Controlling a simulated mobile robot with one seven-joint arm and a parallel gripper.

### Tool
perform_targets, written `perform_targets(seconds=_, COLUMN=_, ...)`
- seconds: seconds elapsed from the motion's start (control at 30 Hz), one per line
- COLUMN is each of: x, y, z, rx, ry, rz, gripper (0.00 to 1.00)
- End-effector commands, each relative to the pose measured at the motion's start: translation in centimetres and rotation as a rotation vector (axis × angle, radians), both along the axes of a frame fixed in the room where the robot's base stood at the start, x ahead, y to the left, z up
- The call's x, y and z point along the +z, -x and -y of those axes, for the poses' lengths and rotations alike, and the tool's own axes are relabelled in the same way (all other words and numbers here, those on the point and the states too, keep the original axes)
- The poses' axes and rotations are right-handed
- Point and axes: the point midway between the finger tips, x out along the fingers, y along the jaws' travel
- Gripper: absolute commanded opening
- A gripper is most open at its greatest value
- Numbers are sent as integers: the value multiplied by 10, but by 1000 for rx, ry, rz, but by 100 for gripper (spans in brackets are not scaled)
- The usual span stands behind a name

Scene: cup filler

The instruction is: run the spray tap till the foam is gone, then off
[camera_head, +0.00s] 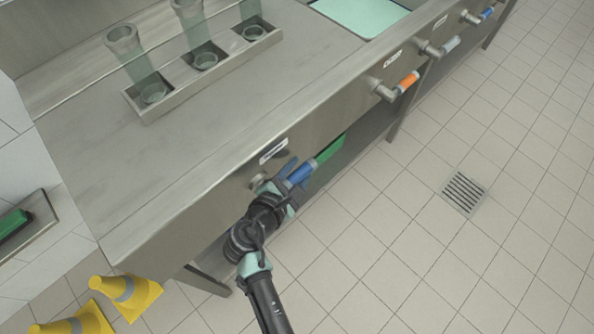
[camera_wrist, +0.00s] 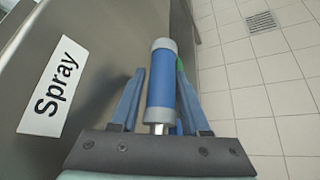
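The spray tap's handle, a blue lever with grey ends (camera_head: 299,174), sticks out from the steel counter front beside a label; in the wrist view the handle (camera_wrist: 161,80) points away from me and the label reads "Spray" (camera_wrist: 53,88). My gripper (camera_head: 290,172) is at the handle, with one blue finger on each side of it in the wrist view (camera_wrist: 161,95). Narrow gaps show between fingers and handle, so it looks open around it. No foam is clearly seen. A pale mint surface (camera_head: 362,13) fills a basin at the top edge; its nature is unclear.
An orange handle (camera_head: 408,82), a grey one (camera_head: 451,44) and a blue one (camera_head: 487,13) line the counter front. Clear tubes stand in a rack (camera_head: 205,68) on top. Tiled floor with a drain (camera_head: 463,191) is open at right.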

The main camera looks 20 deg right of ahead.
Motion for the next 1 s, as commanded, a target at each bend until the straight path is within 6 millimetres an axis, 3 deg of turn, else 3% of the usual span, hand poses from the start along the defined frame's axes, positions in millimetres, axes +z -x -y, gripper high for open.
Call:
perform_targets(seconds=0.27, x=4, y=4, z=-6, rx=0, ry=-1, rz=0, gripper=46)
perform_targets(seconds=0.73, x=46, y=59, z=-70, rx=4, ry=-1, rz=0, gripper=46)
perform_targets(seconds=1.0, x=58, y=74, z=-88, rx=0, ry=0, rz=1, gripper=46)
